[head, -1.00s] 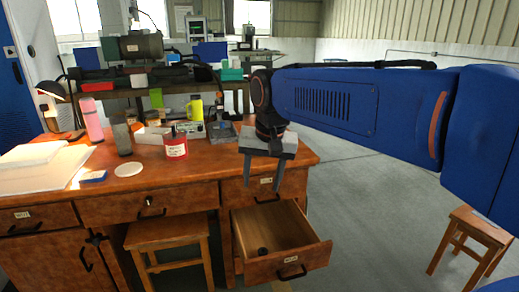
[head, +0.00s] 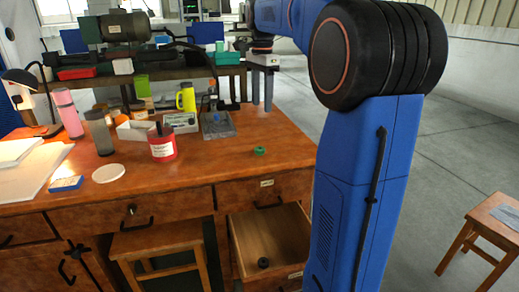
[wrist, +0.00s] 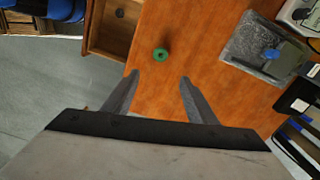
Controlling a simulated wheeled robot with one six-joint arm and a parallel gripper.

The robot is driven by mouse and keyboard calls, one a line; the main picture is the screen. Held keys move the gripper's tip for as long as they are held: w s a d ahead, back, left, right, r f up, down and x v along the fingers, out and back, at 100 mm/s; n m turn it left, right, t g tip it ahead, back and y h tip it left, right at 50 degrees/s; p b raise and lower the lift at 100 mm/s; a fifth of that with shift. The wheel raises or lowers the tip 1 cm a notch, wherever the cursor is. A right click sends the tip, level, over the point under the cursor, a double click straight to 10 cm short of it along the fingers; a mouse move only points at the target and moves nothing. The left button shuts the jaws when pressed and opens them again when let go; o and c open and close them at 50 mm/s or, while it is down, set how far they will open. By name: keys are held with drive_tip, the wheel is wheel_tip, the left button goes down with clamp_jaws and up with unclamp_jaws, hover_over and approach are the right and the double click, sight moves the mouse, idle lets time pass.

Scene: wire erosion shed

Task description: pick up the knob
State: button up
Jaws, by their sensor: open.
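A small round green knob-like piece (head: 260,151) rests on the wooden desk near its right front edge. I cannot tell which one the task calls the knob. My gripper (head: 262,108) is open and empty, fingers down, above the desk's back right; its fingertips (wrist: 158,76) are apart.
The open drawer (head: 238,243) juts out under the desk (head: 200,177). A stool (head: 165,240) is under the desk, another (head: 490,225) at right.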

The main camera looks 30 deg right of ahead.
hover_over(260, 151)
drive_tip(key=w+d, duration=0.2)
drive_tip(key=f, duration=1.1)
drive_tip(key=shift+s+a+f, duration=0.2)
drive_tip(key=shift+f, duration=0.2)
drive_tip(key=shift+a+f, duration=0.15)
drive_tip(key=shift+f, duration=1.2)
drive_tip(key=shift+a+f, duration=0.15)
drive_tip(key=shift+f, duration=1.15)
drive_tip(key=c, duration=1.1)
